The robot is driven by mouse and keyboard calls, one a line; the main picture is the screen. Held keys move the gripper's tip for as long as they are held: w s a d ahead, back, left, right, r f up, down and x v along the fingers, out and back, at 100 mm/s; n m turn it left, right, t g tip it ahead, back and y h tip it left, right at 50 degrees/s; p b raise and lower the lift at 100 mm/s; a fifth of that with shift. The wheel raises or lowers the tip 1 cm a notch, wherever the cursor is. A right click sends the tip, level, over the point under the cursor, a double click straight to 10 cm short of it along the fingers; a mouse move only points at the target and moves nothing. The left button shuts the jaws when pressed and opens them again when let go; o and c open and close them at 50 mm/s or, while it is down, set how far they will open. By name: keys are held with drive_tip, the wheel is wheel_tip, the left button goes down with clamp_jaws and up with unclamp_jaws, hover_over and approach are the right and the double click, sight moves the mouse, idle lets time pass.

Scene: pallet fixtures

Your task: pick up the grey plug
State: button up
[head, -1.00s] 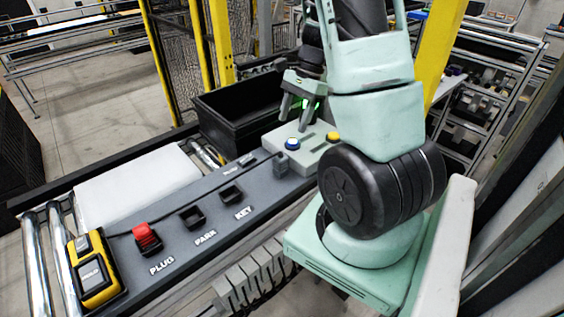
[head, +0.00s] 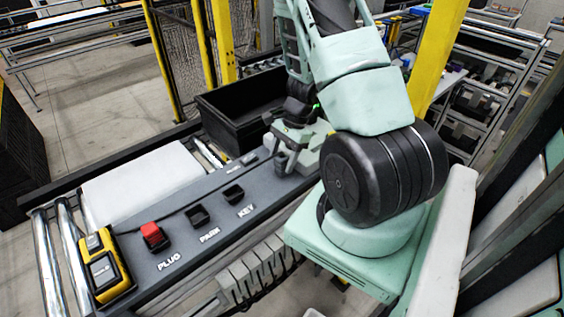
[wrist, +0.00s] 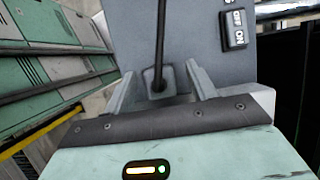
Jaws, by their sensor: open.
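The grey plug (wrist: 158,82) is a small square block with a black cable running up from it in the wrist view. My gripper (wrist: 162,86) is open, with one finger on each side of the plug. A gap shows between the plug and each finger, so it is not clasped. In the head view my gripper (head: 287,158) is low over the far end of the dark fixture panel (head: 190,238). There I cannot clearly tell the plug from the fingers.
The panel has a red piece (head: 154,236) at PLUG and dark sockets at PARK (head: 198,216) and KEY (head: 233,194). A yellow device (head: 104,268) sits at the near left end. A black bin (head: 222,128) stands behind my gripper.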

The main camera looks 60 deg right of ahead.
drive_tip(key=shift+f, duration=0.15)
drive_tip(key=c, duration=1.1)
